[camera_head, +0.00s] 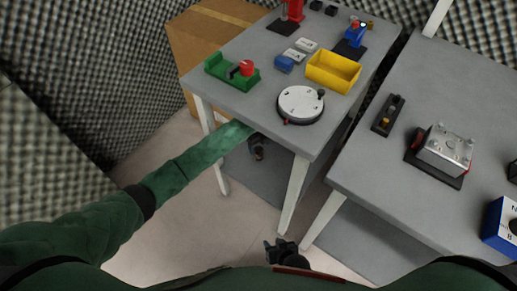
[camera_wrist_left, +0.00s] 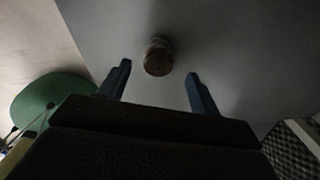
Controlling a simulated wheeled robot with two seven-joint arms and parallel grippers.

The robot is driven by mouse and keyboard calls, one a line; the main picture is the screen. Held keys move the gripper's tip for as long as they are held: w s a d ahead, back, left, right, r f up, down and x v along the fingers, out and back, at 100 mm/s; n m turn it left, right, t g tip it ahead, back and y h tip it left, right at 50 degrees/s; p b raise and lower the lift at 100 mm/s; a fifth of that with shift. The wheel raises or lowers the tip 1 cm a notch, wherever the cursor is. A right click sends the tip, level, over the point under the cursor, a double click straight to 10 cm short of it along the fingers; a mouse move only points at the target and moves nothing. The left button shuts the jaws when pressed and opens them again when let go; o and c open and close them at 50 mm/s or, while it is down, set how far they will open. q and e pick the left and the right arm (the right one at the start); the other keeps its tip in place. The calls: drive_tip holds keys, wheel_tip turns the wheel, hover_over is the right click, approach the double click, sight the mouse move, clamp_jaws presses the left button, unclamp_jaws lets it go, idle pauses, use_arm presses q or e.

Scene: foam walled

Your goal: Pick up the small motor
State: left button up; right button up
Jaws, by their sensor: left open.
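A small, dark brownish cylinder (camera_wrist_left: 158,57), which looks like the small motor, is on a plain grey surface in the left wrist view. My left gripper (camera_wrist_left: 158,75) is open, with its two blue fingers apart. The cylinder appears between and just beyond the fingertips, with no visible contact. In the head view my left gripper (camera_head: 258,149) is below the top of the left table, and I cannot make out the cylinder there. My right gripper (camera_head: 281,251) is low in the middle of the head view, over the floor; its jaws are too small to read.
The left grey table (camera_head: 235,100) holds a yellow bin (camera_head: 333,72), a round white dial (camera_head: 300,103) and a green fixture (camera_head: 222,70). The right table (camera_head: 400,190) carries a metal block (camera_head: 445,150). A cardboard box (camera_head: 200,40) stands behind.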

sight(259, 150)
use_arm(q)
drive_tip(key=shift+a+f, duration=0.2)
drive_tip(key=shift+f, duration=3.2)
drive_tip(key=c, duration=1.3)
